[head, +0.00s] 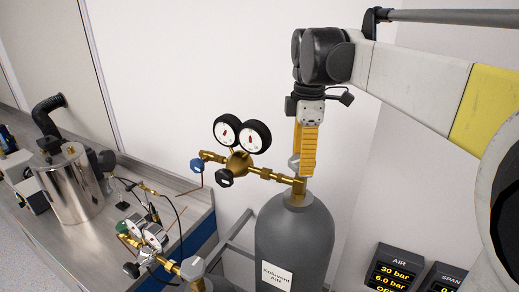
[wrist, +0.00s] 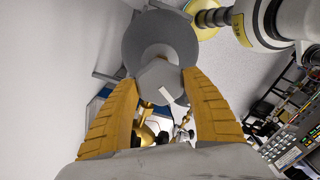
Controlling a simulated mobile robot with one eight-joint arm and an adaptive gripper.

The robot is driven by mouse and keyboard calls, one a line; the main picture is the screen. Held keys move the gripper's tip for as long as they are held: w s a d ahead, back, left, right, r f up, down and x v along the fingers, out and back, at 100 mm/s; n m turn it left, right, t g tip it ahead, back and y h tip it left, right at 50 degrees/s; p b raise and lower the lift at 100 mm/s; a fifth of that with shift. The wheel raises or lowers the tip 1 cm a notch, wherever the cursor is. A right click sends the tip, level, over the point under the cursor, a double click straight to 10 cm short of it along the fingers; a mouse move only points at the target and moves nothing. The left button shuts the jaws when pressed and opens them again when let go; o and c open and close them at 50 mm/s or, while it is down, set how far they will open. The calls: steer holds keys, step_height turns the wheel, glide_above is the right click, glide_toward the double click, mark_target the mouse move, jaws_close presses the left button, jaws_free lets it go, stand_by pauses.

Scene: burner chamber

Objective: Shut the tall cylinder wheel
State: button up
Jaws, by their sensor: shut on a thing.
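The tall grey cylinder (head: 295,240) stands upright with a white label and a brass valve (head: 298,190) on top. Its grey wheel (head: 293,161) is mostly hidden behind my fingers in the head view. In the wrist view the wheel (wrist: 160,82) is a grey faceted knob with a white mark, above the round cylinder shoulder (wrist: 135,48). My gripper (head: 306,170) points down from above with yellow fingers. In the wrist view my gripper (wrist: 158,80) has its fingertips on opposite sides of the wheel, shut on it.
Two dial gauges (head: 242,135) on a brass regulator (head: 238,163) sit just left of the wheel. A shorter cylinder's valve (head: 192,268) stands at lower left. A bench (head: 120,232) with a metal vessel (head: 70,183) is at left. Display panels (head: 395,270) are at lower right.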

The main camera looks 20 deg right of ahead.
steer(key=m, duration=0.7)
steer(key=shift+b, duration=0.3)
steer(key=m, duration=0.7)
steer(key=shift+m, duration=0.3)
steer(key=m, duration=0.3)
steer(key=shift+m+b, duration=0.3)
steer(key=m, duration=0.3)
steer(key=shift+m, duration=0.3)
steer(key=m, duration=0.3)
steer(key=shift+m, duration=2.1)
steer(key=shift+a, duration=0.1)
steer(key=o, duration=1.2)
